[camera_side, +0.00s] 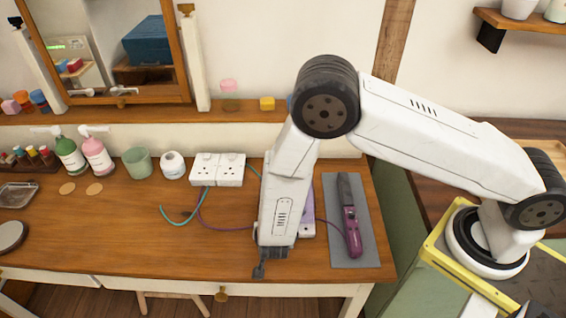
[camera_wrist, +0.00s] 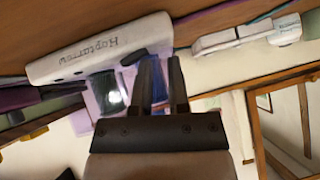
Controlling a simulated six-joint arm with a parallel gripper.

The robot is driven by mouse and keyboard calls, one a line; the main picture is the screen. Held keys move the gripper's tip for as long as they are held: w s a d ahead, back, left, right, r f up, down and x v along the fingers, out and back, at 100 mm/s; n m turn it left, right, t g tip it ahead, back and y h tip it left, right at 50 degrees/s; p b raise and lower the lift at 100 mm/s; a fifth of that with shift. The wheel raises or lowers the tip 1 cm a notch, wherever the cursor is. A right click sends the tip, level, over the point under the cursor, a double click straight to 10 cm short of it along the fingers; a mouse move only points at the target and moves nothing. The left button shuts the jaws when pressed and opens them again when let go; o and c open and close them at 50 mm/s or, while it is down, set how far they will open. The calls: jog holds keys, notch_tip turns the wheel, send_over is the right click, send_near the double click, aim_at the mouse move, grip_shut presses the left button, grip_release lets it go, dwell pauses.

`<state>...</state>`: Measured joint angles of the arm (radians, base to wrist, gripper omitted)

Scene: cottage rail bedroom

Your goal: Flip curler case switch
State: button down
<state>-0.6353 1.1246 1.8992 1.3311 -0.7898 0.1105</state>
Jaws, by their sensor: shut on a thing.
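The curler case (camera_side: 306,207) is pale lilac and stands on the desk, mostly hidden behind my arm in the side view. In the wrist view its white, lettered side (camera_wrist: 100,50) and lilac face with a dark, glossy panel show close to my fingers. My gripper (camera_wrist: 162,65) is at that face, its two dark fingers nearly together on a small dark blue part, apparently the case switch (camera_wrist: 159,82). The switch's setting is not clear. In the side view my gripper (camera_side: 259,269) points down near the desk's front edge; its contact there is hidden.
A purple curler (camera_side: 352,228) lies on a grey mat (camera_side: 340,256) right of the case. White sockets (camera_side: 218,170) with teal and purple cords stand behind left. A paper roll (camera_side: 172,165), green cup (camera_side: 137,162) and bottles line the back.

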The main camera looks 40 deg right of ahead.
jog(key=shift+s+d+f, duration=0.1)
jog(key=shift+f, duration=0.35)
jog(key=shift+s+d, duration=0.6)
jog(key=shift+s, duration=0.05)
jog(key=shift+w+a+r, duration=0.15)
jog(key=shift+w+r, duration=0.05)
jog(key=shift+r, duration=0.5)
jog(key=r, duration=0.1)
jog(key=a+r, duration=0.1)
jog(key=r, duration=0.2)
jog(key=shift+w+a, duration=0.3)
jog(key=shift+w, duration=0.05)
jog(key=s+a+r, duration=0.3)
jog(key=a+r, duration=0.2)
jog(key=r, duration=0.1)
jog(key=shift+s+a, duration=0.15)
jog(key=shift+s, duration=0.2)
jog(key=shift+r, duration=0.15)
